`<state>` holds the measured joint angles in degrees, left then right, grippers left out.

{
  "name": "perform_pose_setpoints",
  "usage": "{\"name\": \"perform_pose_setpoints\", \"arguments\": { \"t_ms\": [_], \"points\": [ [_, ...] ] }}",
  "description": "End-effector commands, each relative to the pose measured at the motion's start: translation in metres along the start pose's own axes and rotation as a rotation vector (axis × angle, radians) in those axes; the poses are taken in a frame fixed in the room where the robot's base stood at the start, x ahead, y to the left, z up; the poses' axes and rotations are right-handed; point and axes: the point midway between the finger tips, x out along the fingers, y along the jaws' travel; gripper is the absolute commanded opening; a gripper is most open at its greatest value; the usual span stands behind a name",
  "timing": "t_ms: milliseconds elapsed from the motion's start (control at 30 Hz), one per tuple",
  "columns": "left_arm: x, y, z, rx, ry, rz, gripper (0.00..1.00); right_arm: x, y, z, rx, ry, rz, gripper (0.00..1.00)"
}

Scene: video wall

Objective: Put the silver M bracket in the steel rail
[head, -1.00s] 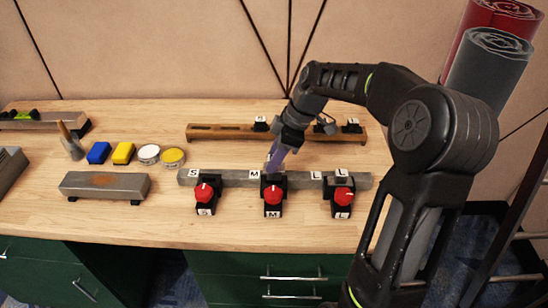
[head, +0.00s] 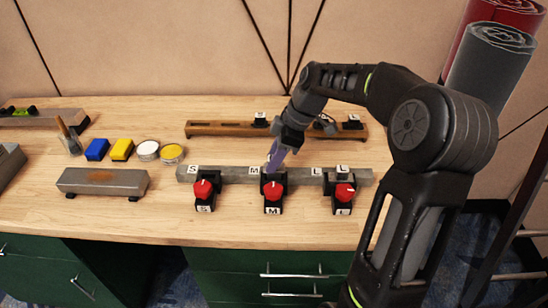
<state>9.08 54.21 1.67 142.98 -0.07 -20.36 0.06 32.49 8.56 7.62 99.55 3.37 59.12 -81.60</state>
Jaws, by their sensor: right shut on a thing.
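The steel rail (head: 230,175) is a long grey bar lying across the middle of the bench, with white S, M, L and L labels along it. Three black clamps with red knobs stand along its front, marked S (head: 204,190), M (head: 272,191) and L (head: 344,192). My right gripper (head: 272,166) reaches down with purple fingers to the rail just behind the M clamp. It is shut on a small piece at the M mark, apparently the silver M bracket, which is mostly hidden by the fingers and clamp. My left gripper is not in view.
A wooden rail (head: 220,129) with black labelled pieces lies behind, partly covered by my right arm. To the left are a grey block (head: 103,182), a blue block (head: 97,149), a yellow block (head: 122,149), two round tins and a brush cup. The bench front is clear.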

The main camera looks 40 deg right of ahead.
Motion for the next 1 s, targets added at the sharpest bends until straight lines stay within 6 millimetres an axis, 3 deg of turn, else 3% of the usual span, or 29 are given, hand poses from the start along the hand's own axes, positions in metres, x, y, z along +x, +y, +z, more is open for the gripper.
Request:
{"name": "perform_pose_setpoints", "arguments": {
  "t_ms": [1000],
  "points": [
    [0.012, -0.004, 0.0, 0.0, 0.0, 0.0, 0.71, 0.012, 0.0, 0.005, -0.001, 0.001, 0.001, 0.0]
  ]
}}
